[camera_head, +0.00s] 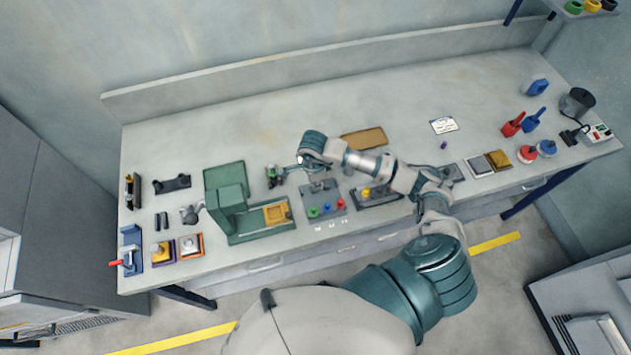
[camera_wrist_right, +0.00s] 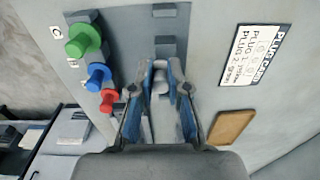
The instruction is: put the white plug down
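My right gripper (camera_wrist_right: 161,72) shows in the right wrist view with its blue-padded fingers drawn close around the white plug (camera_wrist_right: 159,112). The plug is a pale, narrow shape, largely hidden between the fingers. The fingertips are over the back part of the grey plug rack (camera_wrist_right: 130,65), in line with its dark slots. Green (camera_wrist_right: 83,40), blue (camera_wrist_right: 98,77) and red (camera_wrist_right: 110,98) plugs stand along the rack's front. Whether the white plug touches the rack cannot be told. My left gripper is out of view.
A green machine (camera_head: 228,205) stands to the left. A dark rack with a yellow knob (camera_head: 366,191) is on the right. Clear bench lies towards the back wall.

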